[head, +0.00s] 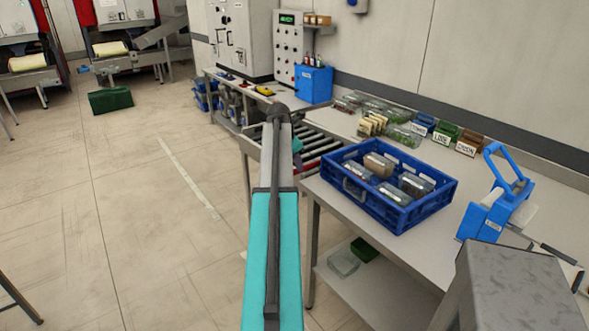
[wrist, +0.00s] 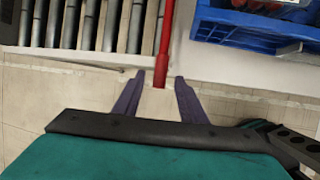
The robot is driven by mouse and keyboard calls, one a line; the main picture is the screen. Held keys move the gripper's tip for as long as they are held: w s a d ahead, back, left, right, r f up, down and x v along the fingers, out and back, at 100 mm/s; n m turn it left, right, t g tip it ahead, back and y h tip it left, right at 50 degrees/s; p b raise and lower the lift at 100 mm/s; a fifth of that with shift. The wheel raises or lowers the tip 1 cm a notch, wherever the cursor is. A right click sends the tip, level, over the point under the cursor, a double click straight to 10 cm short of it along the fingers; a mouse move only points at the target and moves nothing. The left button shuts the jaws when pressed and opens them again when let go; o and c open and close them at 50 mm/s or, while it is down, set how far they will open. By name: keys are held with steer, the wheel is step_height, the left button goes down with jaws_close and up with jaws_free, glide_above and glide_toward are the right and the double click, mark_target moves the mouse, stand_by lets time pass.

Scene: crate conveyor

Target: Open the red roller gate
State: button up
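The red roller gate shows in the wrist view as a red bar (wrist: 165,40) running down beside the rollers, its near end between my fingertips. Red parts of it (head: 314,162) show by the rollers in the head view, partly hidden by my arm. My gripper (wrist: 160,78) is open, with a dark purple finger on each side of the bar's end. I see a gap between the bar and each finger, and cannot tell how far above the bar they are. In the head view my arm hides most of the gripper.
The roller conveyor (wrist: 84,22) lies beside the bar. A blue crate (head: 408,217) with several packs stands on the table to the right; its edge also shows in the wrist view (wrist: 250,28). A blue tape dispenser (head: 488,215) stands further right.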

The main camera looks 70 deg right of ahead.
steer(key=shift+x, duration=1.9)
